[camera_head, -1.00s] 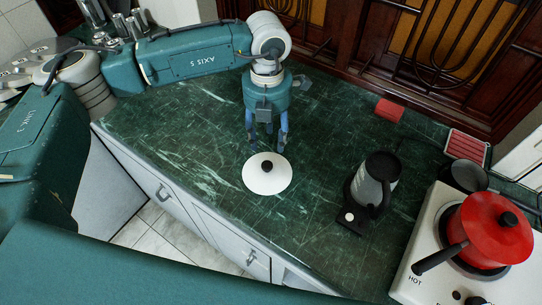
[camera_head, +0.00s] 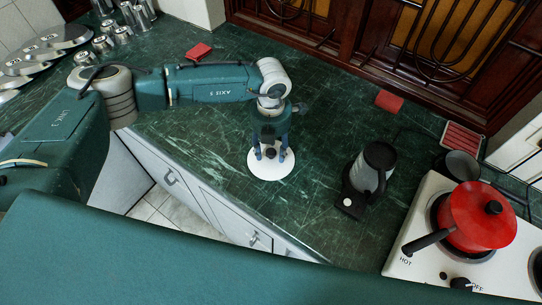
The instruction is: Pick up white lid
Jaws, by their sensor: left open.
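The white lid (camera_head: 270,173), a round disc with a dark knob, lies on the dark green marble counter in the head view. My left gripper (camera_head: 271,155) points down over the lid. Its blue fingers are open, one on each side of the dark knob, and they hide part of the lid's far side. Whether the fingertips touch the lid or knob I cannot tell. My right gripper is not in view.
A grey kettle (camera_head: 374,168) stands on its base to the right of the lid. A red pot (camera_head: 477,217) sits on the white stove (camera_head: 428,245) at far right. Red blocks (camera_head: 389,101) lie toward the back. The counter between lid and back panel is mostly clear.

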